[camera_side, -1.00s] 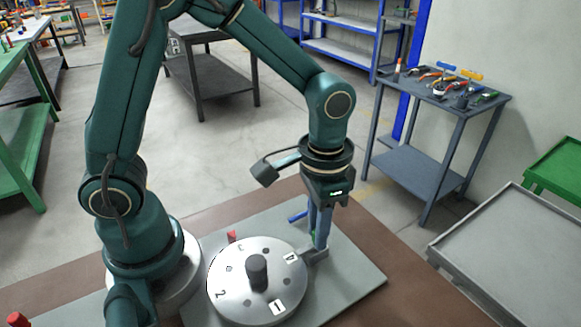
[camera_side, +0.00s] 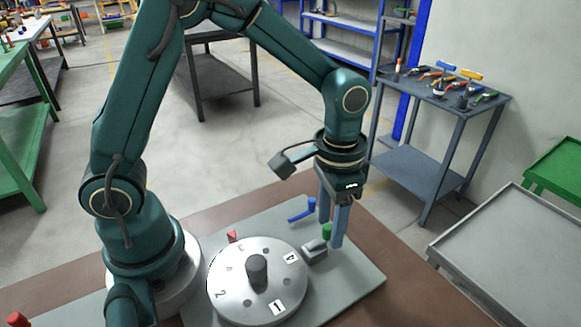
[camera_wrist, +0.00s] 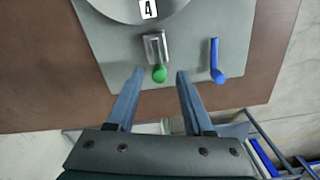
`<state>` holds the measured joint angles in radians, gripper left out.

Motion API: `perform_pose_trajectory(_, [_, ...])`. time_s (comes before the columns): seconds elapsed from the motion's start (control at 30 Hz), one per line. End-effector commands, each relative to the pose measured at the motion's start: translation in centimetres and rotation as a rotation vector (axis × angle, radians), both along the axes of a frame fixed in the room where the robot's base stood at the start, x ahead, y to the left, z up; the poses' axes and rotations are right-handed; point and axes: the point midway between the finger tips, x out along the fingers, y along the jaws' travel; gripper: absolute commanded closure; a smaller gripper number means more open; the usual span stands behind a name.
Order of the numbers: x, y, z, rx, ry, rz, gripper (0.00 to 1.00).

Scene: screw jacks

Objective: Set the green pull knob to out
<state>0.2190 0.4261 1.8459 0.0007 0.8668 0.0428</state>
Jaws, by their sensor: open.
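The green pull knob (camera_side: 327,231) is a small rounded grip at the end of a grey metal block (camera_side: 314,249) on the light grey base plate (camera_side: 352,277). In the wrist view, the green knob (camera_wrist: 159,74) sticks out from the end of the block (camera_wrist: 154,46) that faces my gripper. My gripper (camera_wrist: 160,71) is open, with one blue-grey finger on each side of the knob in that picture. In the side view, my gripper (camera_side: 332,236) points down right beside the knob. I cannot tell whether the fingers touch it.
A numbered round dial (camera_side: 232,290) with a dark centre hub stands left of the block. A blue lever (camera_side: 302,211) lies behind; it also shows in the wrist view (camera_wrist: 215,62). A small red part (camera_side: 231,237) is behind the dial. The plate's right side is clear.

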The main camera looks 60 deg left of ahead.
Motion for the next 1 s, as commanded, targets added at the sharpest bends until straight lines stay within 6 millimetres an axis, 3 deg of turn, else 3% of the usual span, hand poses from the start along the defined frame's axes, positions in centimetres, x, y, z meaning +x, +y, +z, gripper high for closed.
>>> perform_pose_trajectory(0.4, [0.1, 0.0, 4.6, -0.001, -0.007, 0.0, 0.48])
perform_pose_trajectory(0.83, [0.2, 0.1, 5.3, -0.002, -0.011, 0.006, 0.48])
perform_pose_trajectory(1.0, [0.2, 1.0, 8.0, -0.02, -0.096, 0.036, 0.48])
